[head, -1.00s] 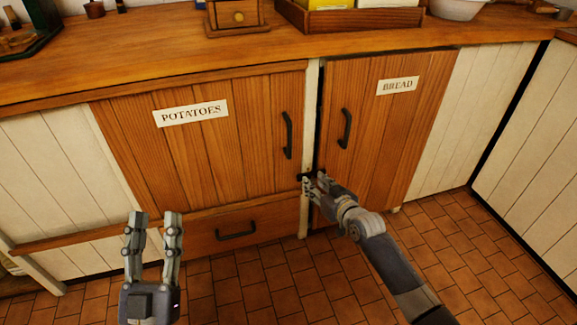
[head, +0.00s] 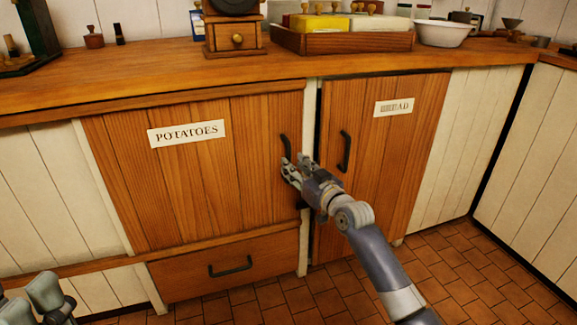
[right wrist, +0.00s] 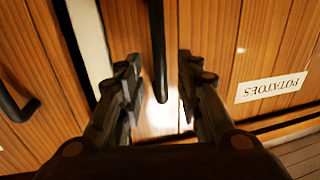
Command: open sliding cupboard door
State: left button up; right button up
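The wooden cupboard door labelled POTATOES (head: 210,185) is closed on the left, with a dark vertical handle (head: 286,147) near its right edge. The door labelled BREAD (head: 380,150) stands to its right, with its own dark handle (head: 345,151). My right gripper (head: 293,165) is at the lower end of the POTATOES handle. In the right wrist view my right gripper (right wrist: 160,88) is open, and the POTATOES handle (right wrist: 157,50) runs between its fingers without being clamped. Part of my left gripper (head: 40,300) shows at the lower left corner; its fingertips are hard to make out.
A drawer with a dark pull (head: 230,266) lies below the POTATOES door. The wooden counter (head: 150,70) above carries a small wooden grinder box (head: 236,38), a wooden tray (head: 340,43) and a white bowl (head: 443,33). The tiled floor (head: 455,255) is clear at the right.

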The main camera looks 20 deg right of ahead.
jog(key=shift+b+x, duration=0.6)
jog(key=shift+x, duration=1.5)
grip_shut()
